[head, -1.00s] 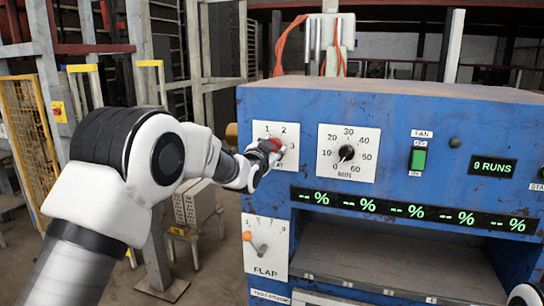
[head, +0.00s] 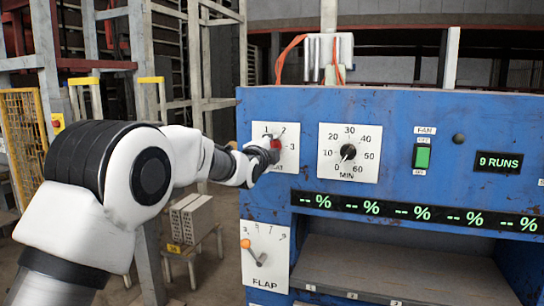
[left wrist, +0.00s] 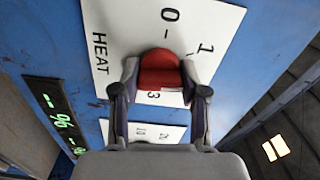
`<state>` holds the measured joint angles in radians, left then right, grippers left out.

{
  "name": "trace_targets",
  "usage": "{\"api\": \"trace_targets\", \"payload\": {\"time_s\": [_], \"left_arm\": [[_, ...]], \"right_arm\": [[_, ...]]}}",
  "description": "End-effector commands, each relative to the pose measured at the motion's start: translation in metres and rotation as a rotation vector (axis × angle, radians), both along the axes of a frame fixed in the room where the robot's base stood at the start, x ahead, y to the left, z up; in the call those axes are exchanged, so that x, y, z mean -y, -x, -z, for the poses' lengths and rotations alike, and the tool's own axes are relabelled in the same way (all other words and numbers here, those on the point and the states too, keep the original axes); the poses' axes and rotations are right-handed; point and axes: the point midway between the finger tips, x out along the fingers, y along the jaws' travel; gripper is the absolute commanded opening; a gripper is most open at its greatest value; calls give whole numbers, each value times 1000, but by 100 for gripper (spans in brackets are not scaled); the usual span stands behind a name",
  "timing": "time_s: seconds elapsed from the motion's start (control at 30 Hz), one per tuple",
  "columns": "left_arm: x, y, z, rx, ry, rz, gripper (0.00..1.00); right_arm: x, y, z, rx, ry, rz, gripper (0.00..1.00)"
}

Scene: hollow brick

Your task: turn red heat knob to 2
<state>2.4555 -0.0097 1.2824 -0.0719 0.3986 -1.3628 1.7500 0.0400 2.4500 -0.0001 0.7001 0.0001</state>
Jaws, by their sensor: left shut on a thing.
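The red heat knob (head: 276,144) sits on a white dial plate (head: 288,131) at the upper left of the blue machine. In the head view, 1, 2 and 3 show around it. My left gripper (head: 270,150) is at the knob and partly covers it. In the left wrist view, the gripper (left wrist: 160,78) is shut on the red knob (left wrist: 160,66), one finger on each side. That view shows 0, 1, 3 and HEAT on the plate (left wrist: 118,30). The 2 is hidden there, and I cannot tell where the knob points. My right gripper is out of view.
The MIN dial (head: 348,153) is right of the heat dial, then a green fan switch (head: 422,157). Below is the flap plate (head: 265,262) with an orange-tipped lever (head: 253,245). Hollow bricks (head: 191,219) stand on a small stand to the left.

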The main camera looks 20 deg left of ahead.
Motion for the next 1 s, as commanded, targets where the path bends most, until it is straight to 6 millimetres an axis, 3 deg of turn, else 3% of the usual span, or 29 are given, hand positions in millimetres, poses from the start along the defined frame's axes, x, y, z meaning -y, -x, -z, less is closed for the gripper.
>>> {"api": "trace_targets", "payload": {"time_s": [0.5,1.0], "left_arm": [[0,0,4,17,-457,0,9],[0,0,1,22,-652,0,9]], "right_arm": [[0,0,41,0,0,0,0],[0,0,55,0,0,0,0]]}}
